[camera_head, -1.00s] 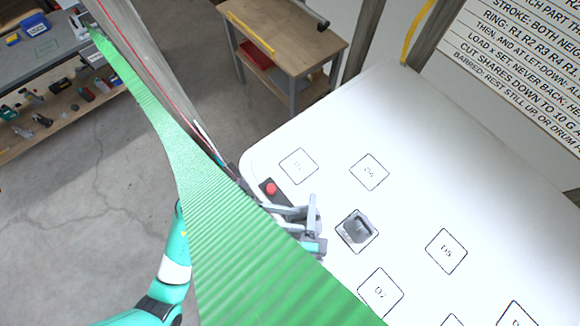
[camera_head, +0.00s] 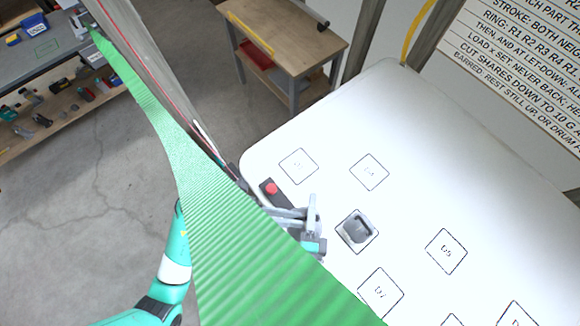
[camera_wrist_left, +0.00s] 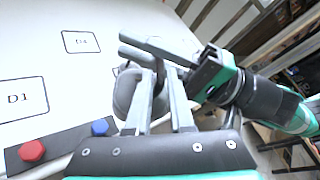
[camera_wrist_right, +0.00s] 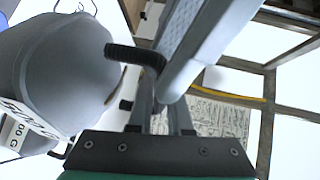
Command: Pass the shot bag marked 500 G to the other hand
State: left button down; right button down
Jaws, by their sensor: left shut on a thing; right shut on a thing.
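The exact grip points are partly hidden. A dark bent piece (camera_wrist_right: 135,54) is at the right fingers.
A green corrugated roof (camera_head: 220,220) hides much of both arms in the head view. The white cart top (camera_head: 410,170) has several marked squares; a grey open-topped piece (camera_head: 357,229) stands on one. A red button (camera_head: 271,188) and blue button (camera_wrist_left: 100,127) are near the edge.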

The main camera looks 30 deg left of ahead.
dwell(0.6)
jog(key=c, duration=0.8)
grip_release()
jog(key=shift+o, duration=0.2)
